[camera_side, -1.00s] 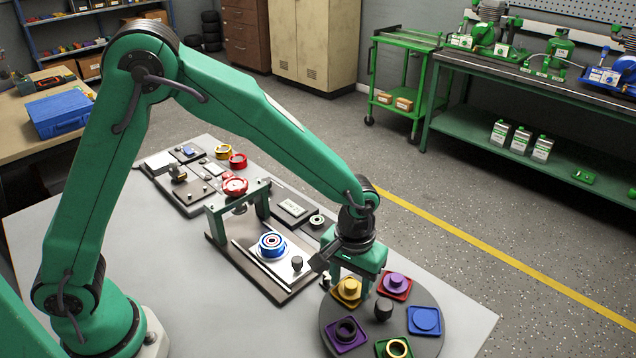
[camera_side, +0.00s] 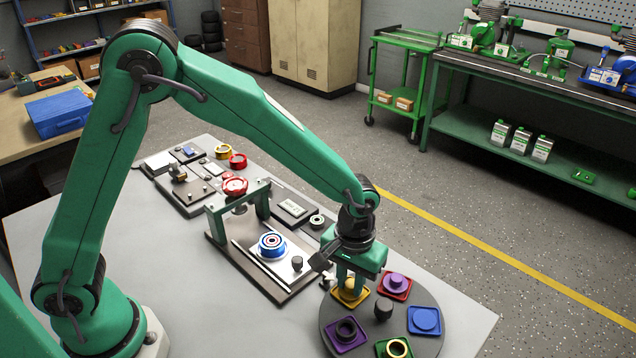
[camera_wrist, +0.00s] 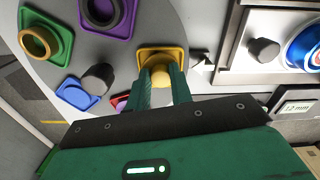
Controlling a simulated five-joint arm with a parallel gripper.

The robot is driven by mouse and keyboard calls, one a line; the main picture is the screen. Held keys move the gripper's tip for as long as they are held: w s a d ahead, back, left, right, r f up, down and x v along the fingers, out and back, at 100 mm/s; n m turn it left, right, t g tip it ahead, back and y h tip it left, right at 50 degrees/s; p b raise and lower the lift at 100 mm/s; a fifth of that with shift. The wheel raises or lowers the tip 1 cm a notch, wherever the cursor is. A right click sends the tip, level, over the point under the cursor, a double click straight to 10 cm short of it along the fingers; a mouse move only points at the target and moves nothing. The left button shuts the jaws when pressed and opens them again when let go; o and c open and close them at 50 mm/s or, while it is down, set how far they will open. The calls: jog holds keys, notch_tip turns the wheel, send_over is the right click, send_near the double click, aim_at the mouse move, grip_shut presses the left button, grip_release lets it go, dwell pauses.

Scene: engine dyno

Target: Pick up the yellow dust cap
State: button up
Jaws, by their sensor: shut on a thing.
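The yellow dust cap (camera_side: 350,285) is on its yellow square holder (camera_side: 347,297) at the back left of the round grey turntable. My gripper (camera_side: 350,280) points down over it, with its green fingers on either side of the cap. In the wrist view, the fingers (camera_wrist: 161,82) are closed on the cap (camera_wrist: 160,77), in front of the yellow holder (camera_wrist: 174,54). The fingers hide part of the cap. I cannot tell whether it is clear of the holder.
The turntable (camera_side: 329,313) also bears red, blue, green and purple holders around a dark centre knob (camera_side: 383,308). A green press frame with a blue ringed part (camera_side: 271,244) stands to the left. The front left of the table (camera_side: 215,320) is clear.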

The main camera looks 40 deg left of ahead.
aim_at(351, 285)
jog(key=shift+r, duration=0.5)
notch_tip(351, 285, up, 3)
jog(key=shift+r, duration=0.15)
jog(key=s+d+r, duration=0.6)
jog(key=s, duration=0.4)
jog(key=shift+r, duration=0.3)
